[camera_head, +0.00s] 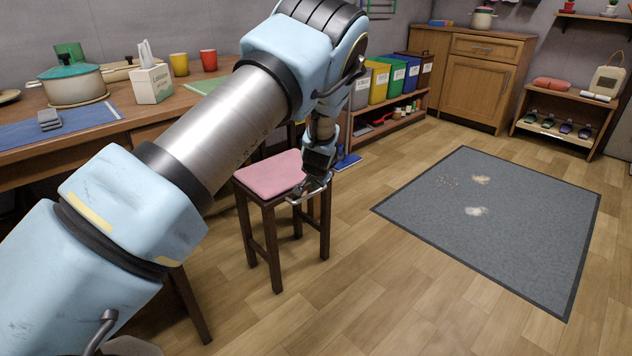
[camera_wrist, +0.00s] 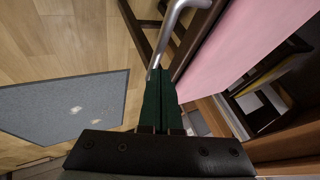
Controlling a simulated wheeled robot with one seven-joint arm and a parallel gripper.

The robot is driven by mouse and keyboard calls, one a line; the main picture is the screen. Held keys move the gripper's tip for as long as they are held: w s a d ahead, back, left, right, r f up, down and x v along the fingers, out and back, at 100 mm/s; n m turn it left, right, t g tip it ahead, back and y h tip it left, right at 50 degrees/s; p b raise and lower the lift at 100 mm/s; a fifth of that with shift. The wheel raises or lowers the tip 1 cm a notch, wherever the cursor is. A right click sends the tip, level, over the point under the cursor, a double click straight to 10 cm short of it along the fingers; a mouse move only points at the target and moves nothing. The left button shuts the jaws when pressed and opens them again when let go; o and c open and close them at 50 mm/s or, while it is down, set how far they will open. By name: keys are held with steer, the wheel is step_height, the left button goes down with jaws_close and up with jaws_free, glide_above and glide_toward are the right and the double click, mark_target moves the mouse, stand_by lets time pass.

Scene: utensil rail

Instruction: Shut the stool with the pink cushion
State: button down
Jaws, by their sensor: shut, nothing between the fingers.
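The stool (camera_head: 271,198) has dark wooden legs and a pink cushion (camera_head: 270,174) on top. It stands beside the table, and the cushion looks about level in the head view. My gripper (camera_head: 312,186) is at the stool's right side, near a silver bar-like handle (camera_head: 310,195). In the wrist view my gripper's dark green fingers (camera_wrist: 160,75) are together and empty, with their tips close to the curved silver bar (camera_wrist: 167,32). I cannot tell whether they touch it. The pink cushion (camera_wrist: 232,45) lies right of the fingers. Part of the stool is hidden by my arm.
The wooden table (camera_head: 120,118) with pots and cups is at the left. A low shelf with coloured bins (camera_head: 378,85) stands behind the stool. A grey mat (camera_head: 490,225) with some spills lies on the right. The floor between stool and mat is clear.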

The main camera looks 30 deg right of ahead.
steer(key=shift+w+a, duration=0.2)
steer(key=shift+w, duration=0.8)
steer(key=shift+w+a, duration=0.2)
steer(key=shift+w, duration=0.8)
